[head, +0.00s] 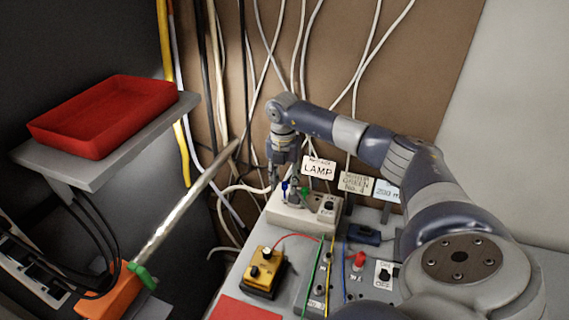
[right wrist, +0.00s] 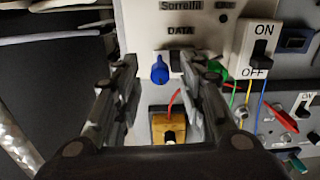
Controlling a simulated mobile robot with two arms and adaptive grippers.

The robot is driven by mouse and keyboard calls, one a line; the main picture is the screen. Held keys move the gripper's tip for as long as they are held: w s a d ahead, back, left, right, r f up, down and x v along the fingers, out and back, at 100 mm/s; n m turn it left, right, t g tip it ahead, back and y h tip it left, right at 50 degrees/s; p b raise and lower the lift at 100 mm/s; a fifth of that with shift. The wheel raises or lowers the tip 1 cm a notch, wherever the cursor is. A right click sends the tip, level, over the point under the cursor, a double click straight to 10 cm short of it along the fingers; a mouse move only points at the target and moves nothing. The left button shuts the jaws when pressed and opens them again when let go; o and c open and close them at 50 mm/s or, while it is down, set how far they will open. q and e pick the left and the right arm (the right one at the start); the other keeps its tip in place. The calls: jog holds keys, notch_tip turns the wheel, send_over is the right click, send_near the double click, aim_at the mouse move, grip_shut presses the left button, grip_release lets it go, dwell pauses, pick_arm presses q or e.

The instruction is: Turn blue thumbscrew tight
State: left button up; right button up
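The blue thumbscrew (right wrist: 160,70) points out of the white panel of the lamp unit (head: 288,210), just below the word DATA. In the head view the blue thumbscrew (head: 284,187) is small, right at the fingertips. My right gripper (right wrist: 155,65) is open, with one finger on the left of the thumbscrew and one on the right. Gaps show between the fingers and the thumbscrew in the right wrist view; how near they are in depth is unclear. In the head view the right gripper (head: 284,174) points down at the unit. My left gripper is not in view.
A green screw (head: 306,190) and an ON/OFF switch (right wrist: 260,48) sit right of the thumbscrew. A yellow box (head: 265,268) stands in front, with a red wire. Cables hang behind. A red tray (head: 105,110) is on a shelf at left.

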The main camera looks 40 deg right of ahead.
aim_at(284, 184)
jog(key=shift+r, duration=0.1)
notch_tip(284, 184, up, 12)
dwell(0.4)
dwell(0.5)
